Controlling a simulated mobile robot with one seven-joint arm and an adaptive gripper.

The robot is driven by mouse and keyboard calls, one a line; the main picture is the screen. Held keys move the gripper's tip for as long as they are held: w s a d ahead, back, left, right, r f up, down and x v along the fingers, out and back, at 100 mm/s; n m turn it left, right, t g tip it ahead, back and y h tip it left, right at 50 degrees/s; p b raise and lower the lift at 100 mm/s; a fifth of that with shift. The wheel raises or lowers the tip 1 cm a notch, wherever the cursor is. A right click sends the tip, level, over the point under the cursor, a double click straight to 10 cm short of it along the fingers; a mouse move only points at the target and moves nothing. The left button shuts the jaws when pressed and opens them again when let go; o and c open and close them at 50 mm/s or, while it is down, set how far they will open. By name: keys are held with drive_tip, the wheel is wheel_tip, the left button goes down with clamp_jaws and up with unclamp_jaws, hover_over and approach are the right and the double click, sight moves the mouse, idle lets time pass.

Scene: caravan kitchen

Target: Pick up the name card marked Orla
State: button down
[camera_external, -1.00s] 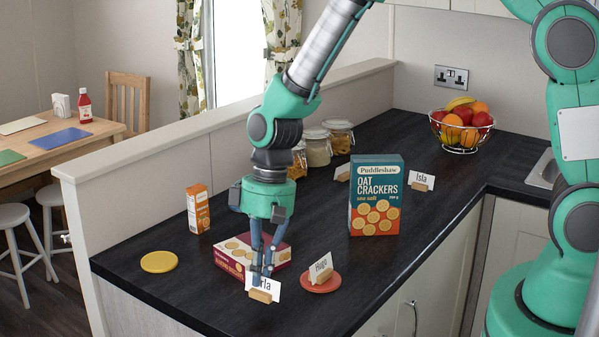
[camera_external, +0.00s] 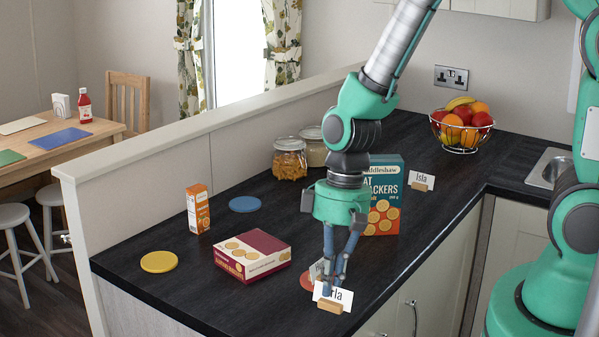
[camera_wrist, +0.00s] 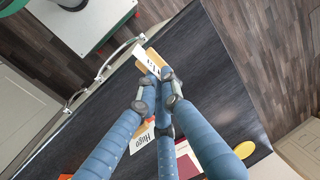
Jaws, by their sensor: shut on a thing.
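The name card (camera_external: 343,297), a white card in a small wooden holder (camera_external: 329,305), shows the letters "rla"; its first letter is covered by my fingers. My gripper (camera_external: 333,284) points down and is shut on this card near the counter's front edge. The external view does not clearly show its height above the counter. In the wrist view the card's holder (camera_wrist: 154,59) is at my fingertips (camera_wrist: 159,76). The Hugo card (camera_wrist: 143,136) shows below the fingers in the wrist view and is mostly hidden behind them in the external view.
A coral coaster (camera_external: 306,282) is just behind the held card. An orange carton (camera_external: 198,208), blue coaster (camera_external: 245,204), tall cracker box (camera_external: 388,180) and Isla card (camera_external: 422,180) stand farther back.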

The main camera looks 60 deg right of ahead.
drive_tip(key=shift+s+d, duration=0.1)
drive_tip(key=shift+s, duration=0.15)
idle(0.6)
